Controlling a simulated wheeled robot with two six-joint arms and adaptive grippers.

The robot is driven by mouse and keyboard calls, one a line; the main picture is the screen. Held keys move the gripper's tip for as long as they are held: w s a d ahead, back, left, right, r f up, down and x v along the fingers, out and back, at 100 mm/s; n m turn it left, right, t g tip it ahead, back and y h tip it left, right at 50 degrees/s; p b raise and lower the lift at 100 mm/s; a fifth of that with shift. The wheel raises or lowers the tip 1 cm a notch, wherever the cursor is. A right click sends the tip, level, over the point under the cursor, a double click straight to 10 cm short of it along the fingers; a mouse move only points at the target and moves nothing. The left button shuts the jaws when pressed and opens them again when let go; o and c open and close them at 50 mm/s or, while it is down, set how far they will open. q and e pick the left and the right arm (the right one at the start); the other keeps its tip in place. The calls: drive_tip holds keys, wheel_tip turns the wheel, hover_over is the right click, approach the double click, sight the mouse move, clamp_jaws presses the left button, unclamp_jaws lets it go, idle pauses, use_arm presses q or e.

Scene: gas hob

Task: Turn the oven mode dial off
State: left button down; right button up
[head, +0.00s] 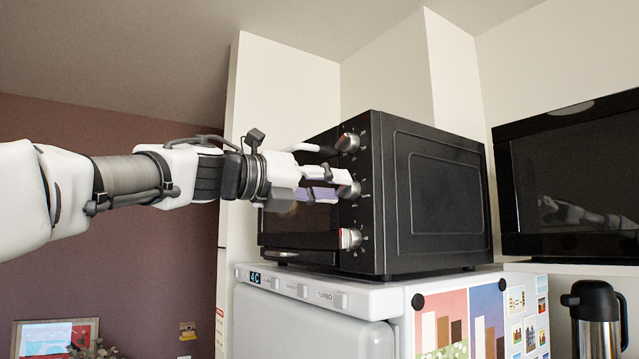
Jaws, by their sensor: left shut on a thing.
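The black toaster oven (448,205) stands on top of a white fridge, its front facing left. Three silver dials run down its front panel: a top dial (348,142), a middle dial (354,190) and a bottom dial (350,238). I cannot read their labels, so I cannot tell from markings which is the mode dial. My left gripper (345,182) reaches in from the left and is shut on the middle dial, its fingers partly hiding it. My left arm and gripper also hide part of the oven door. My right gripper is not in view.
The white fridge (300,318) under the oven has a small lit display and pictures on its side. A dark screen-like appliance (570,180) is at the right, with a black and steel flask (595,315) below it. Free space lies left of the oven.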

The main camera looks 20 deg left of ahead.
use_arm(q)
drive_tip(key=n, duration=1.1)
drive_tip(key=shift+f+n, duration=0.1)
drive_tip(key=shift+n, duration=0.2)
idle(0.3)
drive_tip(key=c, duration=0.8)
unclamp_jaws()
drive_tip(key=shift+o, duration=0.2)
drive_tip(key=shift+d, duration=0.1)
